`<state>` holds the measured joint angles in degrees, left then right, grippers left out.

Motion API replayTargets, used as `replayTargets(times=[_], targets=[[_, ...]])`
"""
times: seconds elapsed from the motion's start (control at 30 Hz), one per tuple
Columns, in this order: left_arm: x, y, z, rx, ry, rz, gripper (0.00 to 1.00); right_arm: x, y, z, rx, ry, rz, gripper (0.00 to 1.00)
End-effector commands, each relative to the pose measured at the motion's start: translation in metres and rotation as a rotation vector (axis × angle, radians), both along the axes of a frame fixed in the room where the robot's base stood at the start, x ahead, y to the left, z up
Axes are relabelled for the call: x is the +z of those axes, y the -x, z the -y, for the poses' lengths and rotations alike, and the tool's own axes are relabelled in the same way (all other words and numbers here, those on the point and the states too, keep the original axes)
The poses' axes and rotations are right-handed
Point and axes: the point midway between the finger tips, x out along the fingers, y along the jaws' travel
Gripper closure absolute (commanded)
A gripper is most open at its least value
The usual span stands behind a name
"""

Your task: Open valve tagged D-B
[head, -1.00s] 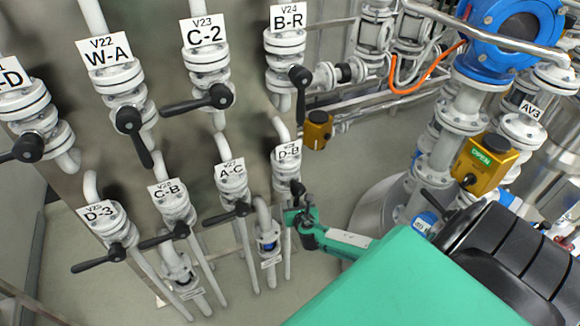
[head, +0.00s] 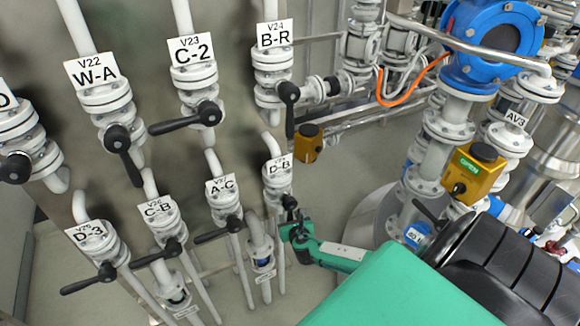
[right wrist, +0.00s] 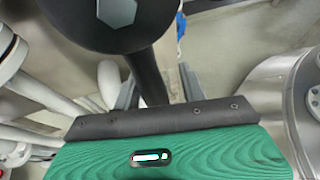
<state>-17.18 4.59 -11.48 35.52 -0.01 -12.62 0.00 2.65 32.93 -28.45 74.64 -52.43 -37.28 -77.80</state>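The valve tagged D-B (head: 279,179) is the rightmost of the lower row in the head view, a white flanged body with a black handle hub (head: 289,201). In the right wrist view its black hub (right wrist: 108,22) is large at the top, and its black lever (right wrist: 147,75) runs down from it. My right gripper (head: 295,232) is just below the hub in the head view and hides most of the lever there. In the right wrist view its grey fingers stand on either side of the lever, with a visible gap. My left gripper is not in view.
Valve A-C (head: 225,201) is close on the left, its black lever pointing left towards C-B (head: 164,230). Valve B-R (head: 274,75) is above. A yellow box (head: 308,143) sits right of D-B. A silver vessel and a yellow OPEN actuator (head: 474,172) are farther right.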

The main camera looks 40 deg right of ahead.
Motion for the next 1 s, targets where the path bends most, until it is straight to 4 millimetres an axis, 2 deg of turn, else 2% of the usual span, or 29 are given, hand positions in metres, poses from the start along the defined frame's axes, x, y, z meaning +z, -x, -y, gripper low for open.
replayTargets(times=[0.27, 0.8, 1.0], targets=[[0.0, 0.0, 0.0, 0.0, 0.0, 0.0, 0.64, 0.004, 0.008, -0.005, 0.001, -0.001, 0.002, 0.58], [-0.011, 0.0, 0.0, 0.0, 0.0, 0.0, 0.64, 0.038, 0.088, -0.04, 0.001, -0.002, 0.0, 0.58], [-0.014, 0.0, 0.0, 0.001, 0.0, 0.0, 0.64, 0.048, 0.109, -0.05, 0.0, -0.001, -0.001, 0.58]])
